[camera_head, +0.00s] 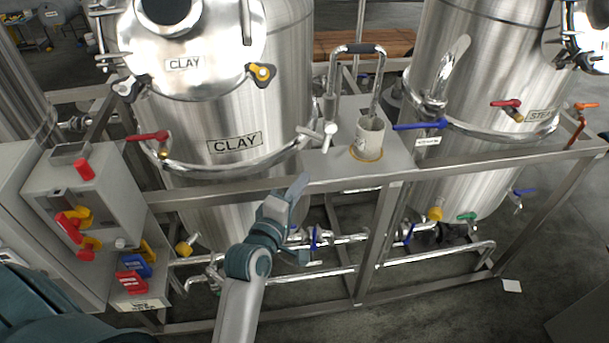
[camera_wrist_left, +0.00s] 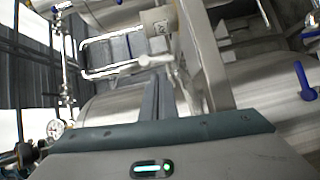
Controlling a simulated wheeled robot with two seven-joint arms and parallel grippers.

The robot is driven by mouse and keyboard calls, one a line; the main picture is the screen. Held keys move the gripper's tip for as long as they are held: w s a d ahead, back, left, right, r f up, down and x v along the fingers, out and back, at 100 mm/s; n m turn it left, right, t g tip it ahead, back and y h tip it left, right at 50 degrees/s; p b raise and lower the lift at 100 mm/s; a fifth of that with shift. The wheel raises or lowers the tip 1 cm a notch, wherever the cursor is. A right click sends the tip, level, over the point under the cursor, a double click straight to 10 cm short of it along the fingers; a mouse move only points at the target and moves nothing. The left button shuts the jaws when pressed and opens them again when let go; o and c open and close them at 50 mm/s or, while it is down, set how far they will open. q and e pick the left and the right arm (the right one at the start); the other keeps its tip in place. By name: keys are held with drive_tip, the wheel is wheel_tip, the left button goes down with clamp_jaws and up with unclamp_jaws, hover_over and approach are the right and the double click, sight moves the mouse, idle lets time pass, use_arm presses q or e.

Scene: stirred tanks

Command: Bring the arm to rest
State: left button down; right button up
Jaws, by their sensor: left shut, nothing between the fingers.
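The gripper is shut and empty. In the left wrist view the closed fingers (camera_wrist_left: 158,98) lie together with nothing between them. From the head view I cannot tell whether the fingertips touch the rail or stand clear of it. My right gripper is in neither view.
The CLAY tank (camera_head: 235,110) and a second tank (camera_head: 480,70) stand behind a steel frame (camera_head: 290,180). A control box (camera_head: 95,185) is at left. Pipes with blue-handled valves (camera_head: 314,238) run below the rail.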

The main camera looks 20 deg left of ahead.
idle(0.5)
use_arm(q)
drive_tip(key=s+d+f+m+g+h+b, duration=0.1)
drive_tip(key=d+f+m+g+b, duration=0.1)
drive_tip(key=f, duration=1.1)
drive_tip(key=d+f+m+g+b, duration=0.1)
drive_tip(key=d+f+m+g, duration=0.15)
drive_tip(key=f, duration=1.05)
drive_tip(key=s+d+f+m+g+b, duration=0.15)
drive_tip(key=s+f, duration=0.25)
drive_tip(key=f, duration=0.4)
drive_tip(key=s+f+m+g+b, duration=0.1)
drive_tip(key=s+f+m, duration=0.15)
drive_tip(key=f, duration=0.55)
drive_tip(key=s+f+m+g+b, duration=0.1)
drive_tip(key=s+f+g, duration=0.1)
drive_tip(key=s+f, duration=0.45)
drive_tip(key=s+a+f+m+g+b, duration=0.2)
drive_tip(key=s+f+m+g, duration=0.3)
drive_tip(key=s+f, duration=1.35)
drive_tip(key=s+a+f+m+g+b, duration=0.1)
drive_tip(key=s+a+f+m, duration=0.1)
drive_tip(key=s+f, duration=0.3)
drive_tip(key=s+a+f+m+g+y+b, duration=0.1)
drive_tip(key=s+a+f+m, duration=0.2)
drive_tip(key=s, duration=1)
wheel_tip(320, 180, down, 2)
drive_tip(key=shift+s+f, duration=0.1)
drive_tip(key=shift+s, duration=0.3)
drive_tip(key=shift+d, duration=0.1)
